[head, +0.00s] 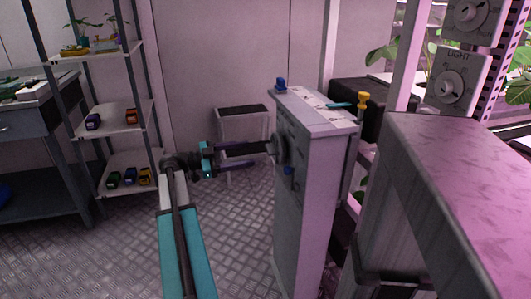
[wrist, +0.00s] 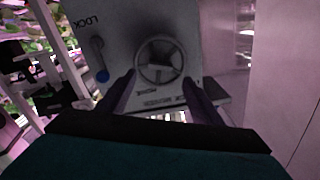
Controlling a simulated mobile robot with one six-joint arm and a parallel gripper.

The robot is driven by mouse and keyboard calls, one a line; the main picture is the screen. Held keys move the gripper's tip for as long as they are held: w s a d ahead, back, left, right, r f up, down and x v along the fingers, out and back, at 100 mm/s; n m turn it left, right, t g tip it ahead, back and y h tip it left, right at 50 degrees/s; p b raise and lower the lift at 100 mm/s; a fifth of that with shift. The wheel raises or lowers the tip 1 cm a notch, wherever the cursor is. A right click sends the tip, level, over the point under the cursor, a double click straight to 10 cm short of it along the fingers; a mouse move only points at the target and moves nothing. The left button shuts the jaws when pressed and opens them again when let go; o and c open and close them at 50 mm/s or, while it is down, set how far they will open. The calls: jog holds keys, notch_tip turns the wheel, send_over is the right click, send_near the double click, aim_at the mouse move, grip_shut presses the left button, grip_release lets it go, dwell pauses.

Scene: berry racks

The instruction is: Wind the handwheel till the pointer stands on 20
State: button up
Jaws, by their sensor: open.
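The handwheel (head: 281,147) is a dark wheel on the side of a grey cabinet (head: 315,200). In the wrist view the round rim and spokes of the handwheel (wrist: 160,60) face me, with lettering on the panel below it. My gripper (head: 262,155) is open, its fingers reaching toward the wheel. In the wrist view the fingertips of my gripper (wrist: 159,80) lie on either side of the wheel's lower part; I cannot tell whether they touch it. The pointer and the 20 mark cannot be made out.
A lever with a blue knob (wrist: 102,76) is beside the wheel, near the word LOCK. A grey bench (head: 460,150) stands at right, shelves (head: 125,115) at left. Floor between is open.

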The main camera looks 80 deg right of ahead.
aim_at(275, 149)
jog(key=x, duration=0.8)
jog(key=shift+s+b, duration=0.2)
jog(key=shift+b, duration=0.2)
jog(key=shift+d, duration=0.1)
jog(key=c, duration=1)
jog(key=shift+a+f, duration=0.1)
jog(key=shift+a, duration=0.2)
jog(key=shift+c, duration=0.3)
jog(key=shift+d, duration=0.2)
jog(key=shift+n, duration=0.4)
